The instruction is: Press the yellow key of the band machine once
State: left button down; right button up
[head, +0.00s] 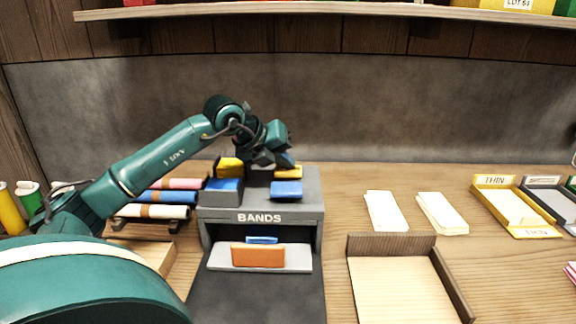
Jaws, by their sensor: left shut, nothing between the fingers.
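The band machine (315,203), a dark grey box marked "BANDS", stands on the table left of centre. On its top at the back left is a yellow block (230,166); another yellow piece (290,173) shows at the back right, partly hidden by my left gripper. Blue blocks sit in front of them, one at left (222,188) and one at right (286,190). Which yellow piece is the key I cannot tell. My left gripper (272,160) is shut and empty, over the back of the machine's top. Whether it touches anything is unclear. My right gripper is out of view.
An orange piece (258,256) and a blue strip lie in the machine's front opening. Coloured rolls (160,197) lie to its left. White card stacks (385,211), a wooden tray (455,285) and a yellow "THIN" tray (480,193) are at right. A shelf (330,9) runs above.

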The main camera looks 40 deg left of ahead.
aim_at(284, 171)
pick_arm(q)
jog(key=shift+r+p, duration=1)
jog(key=shift+r, duration=0.2)
jog(key=shift+r, duration=0.1)
jog(key=shift+r+p, duration=2)
jog(key=shift+r, duration=0.4)
